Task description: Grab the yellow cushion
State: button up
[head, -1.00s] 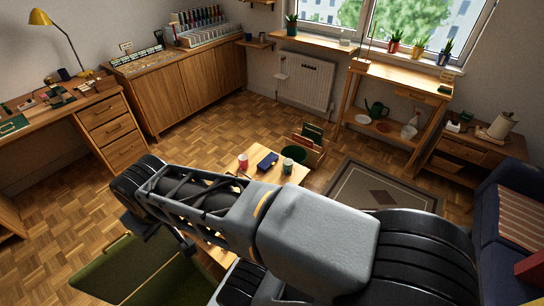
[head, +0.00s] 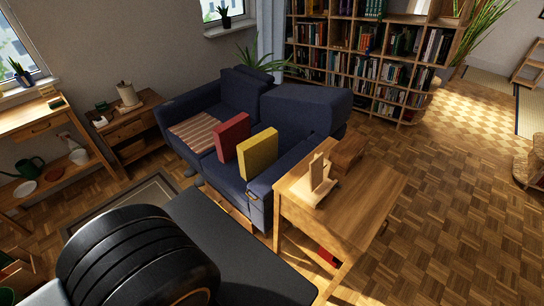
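The yellow cushion (head: 258,153) stands on the seat of the dark blue sofa (head: 222,97). It is upright and slightly tilted, beside a red cushion (head: 232,136) on its left. Its full face shows in the head view. My gripper is not in view; only a dark part of my own arm fills the lower left, well in front of the sofa and apart from the cushion.
A wooden side table (head: 351,213) with light wooden pieces (head: 316,182) stands at the sofa's near right end. A striped blanket (head: 193,129) lies on the sofa's left seat. A bookcase (head: 373,58) stands behind. Parquet floor (head: 450,190) is open on the right.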

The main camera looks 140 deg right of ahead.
aim_at(258, 152)
jog(key=z, duration=1.7)
jog(key=k, duration=0.4)
jog(key=z, duration=2.45)
jog(key=i, duration=0.65)
jog(key=u, duration=0.9)
jog(key=i, duration=0.65)
jog(key=u, duration=0.15)
